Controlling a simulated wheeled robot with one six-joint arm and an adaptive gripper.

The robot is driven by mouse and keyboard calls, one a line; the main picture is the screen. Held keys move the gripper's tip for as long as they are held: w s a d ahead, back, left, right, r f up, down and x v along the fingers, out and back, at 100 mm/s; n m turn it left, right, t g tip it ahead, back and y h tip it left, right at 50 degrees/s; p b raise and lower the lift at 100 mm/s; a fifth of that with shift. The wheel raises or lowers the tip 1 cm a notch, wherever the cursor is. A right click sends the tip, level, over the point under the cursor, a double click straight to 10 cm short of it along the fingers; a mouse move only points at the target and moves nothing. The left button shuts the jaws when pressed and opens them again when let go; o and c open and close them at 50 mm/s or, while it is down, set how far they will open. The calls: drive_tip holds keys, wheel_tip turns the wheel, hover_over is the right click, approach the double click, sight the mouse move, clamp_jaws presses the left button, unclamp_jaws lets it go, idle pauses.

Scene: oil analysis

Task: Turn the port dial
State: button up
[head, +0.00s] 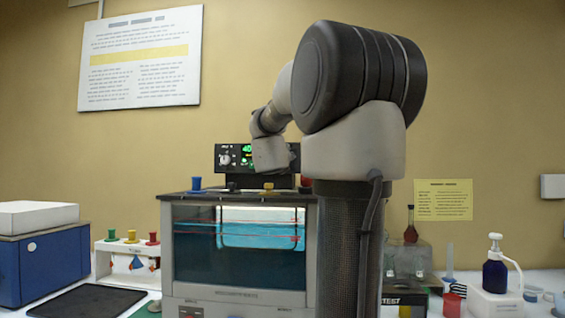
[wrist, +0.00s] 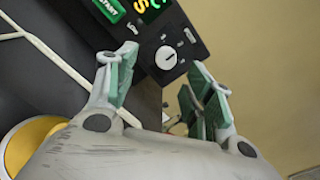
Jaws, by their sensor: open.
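A round white dial (wrist: 166,58) with a dark pointer mark sits on a black control panel (wrist: 186,22) in the wrist view. It also shows in the head view (head: 225,160), at the left of the panel above the glass-fronted bath; its label is too small to read. My gripper (wrist: 162,74) is open and empty, with green-padded fingers on either side of the dial in the picture. The fingers appear short of the dial; I see no contact. In the head view my arm hides the panel's right part and the fingers cannot be made out.
Below the panel stands the bath (head: 240,245) with blue liquid, with blue, yellow and red caps on its top. A blue box (head: 45,262) and a white rack (head: 125,247) stand left. A pump bottle (head: 495,270) stands right. A pale cable (wrist: 62,62) runs beside my gripper.

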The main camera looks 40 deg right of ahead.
drive_tip(key=w+d+m, duration=0.1)
drive_tip(key=w+d, duration=0.4)
drive_tip(key=d, duration=0.2)
drive_tip(key=shift+d, duration=0.15)
drive_tip(key=c, duration=1)
